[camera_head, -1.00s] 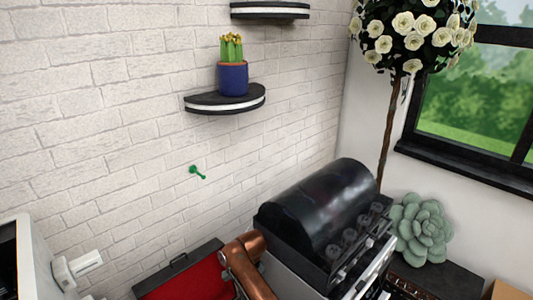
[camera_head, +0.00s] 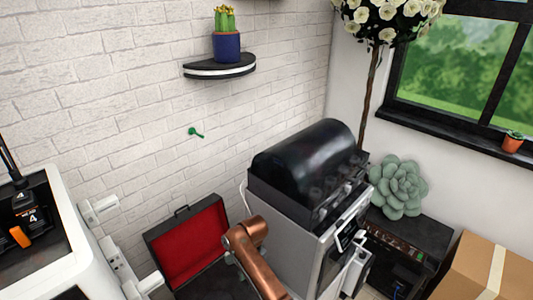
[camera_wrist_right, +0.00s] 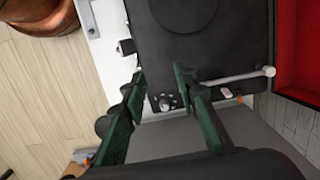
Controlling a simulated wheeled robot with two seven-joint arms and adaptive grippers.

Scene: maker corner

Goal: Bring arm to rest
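My right arm, copper coloured, comes up from the bottom middle in the head view, between the red-lined case and the black-topped machine (camera_head: 310,165). My right gripper (camera_wrist_right: 159,72) shows in the right wrist view with its two dark green fingers spread apart. Nothing sits between the fingertips. Behind them is a dark panel (camera_wrist_right: 205,35) with a small knob and a pale bar; I cannot tell how far off it is. My left arm and gripper are not in view.
An open red-lined case (camera_head: 190,240) stands by the brick wall. A white-framed machine (camera_head: 75,225) is at the left. A cardboard box (camera_head: 490,270) and a succulent (camera_head: 400,187) are at the right. A shelf (camera_head: 220,68) holds a potted cactus (camera_head: 227,45).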

